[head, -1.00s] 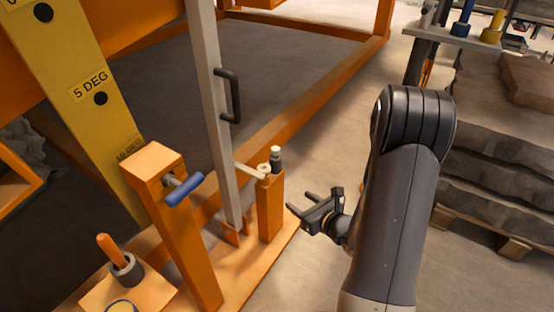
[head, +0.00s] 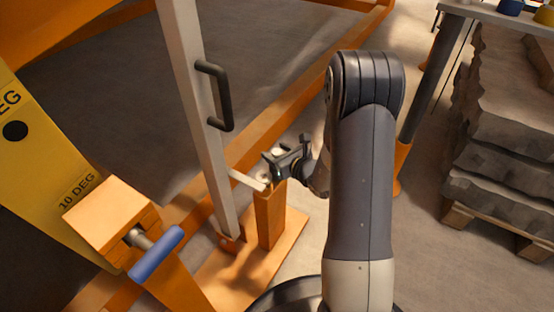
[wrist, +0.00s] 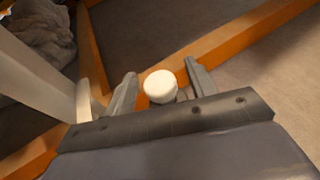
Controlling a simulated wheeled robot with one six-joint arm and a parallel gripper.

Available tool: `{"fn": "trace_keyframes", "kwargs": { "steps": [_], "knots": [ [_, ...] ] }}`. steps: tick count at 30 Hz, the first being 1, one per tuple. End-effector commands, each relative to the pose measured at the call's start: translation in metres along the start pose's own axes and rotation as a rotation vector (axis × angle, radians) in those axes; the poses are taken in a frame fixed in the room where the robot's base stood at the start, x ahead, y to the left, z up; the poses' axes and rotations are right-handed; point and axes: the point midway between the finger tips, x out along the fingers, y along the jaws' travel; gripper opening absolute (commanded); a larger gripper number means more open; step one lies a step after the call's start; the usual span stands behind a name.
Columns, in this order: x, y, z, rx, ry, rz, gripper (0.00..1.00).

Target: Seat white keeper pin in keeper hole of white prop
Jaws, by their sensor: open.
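The white prop (head: 190,90) is a tall, pale, slightly leaning bar with a black handle (head: 217,95). Its foot stands in an orange bracket (head: 231,241). A pale flat tab (head: 247,180) reaches from near the prop to the top of a short orange post (head: 269,215). The white keeper pin's cap (wrist: 160,86) shows between my fingers in the wrist view; its lower part is hidden. My gripper (head: 272,163) is open at the top of that post, with one finger on each side of the cap. Contact cannot be told. The keeper hole is not clearly visible.
An orange post with a blue-handled pin (head: 157,252) stands at the left, beside the yellow degree plate (head: 40,150). Stacked grey slabs (head: 500,150) stand at the right near a small table (head: 490,12). Open floor lies between the slabs and my arm.

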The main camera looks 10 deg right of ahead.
Motion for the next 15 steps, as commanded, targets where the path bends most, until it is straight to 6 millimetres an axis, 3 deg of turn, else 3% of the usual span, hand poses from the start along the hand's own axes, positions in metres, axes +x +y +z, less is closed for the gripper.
{"fn": "trace_keyframes", "kwargs": {
  "steps": [3,15],
  "knots": [
    [-0.0004,0.0,0.0001,0.0,0.0,0.0,0.51],
    [-0.0006,0.0,0.0,-0.001,0.0,0.0,0.19]
  ]
}}
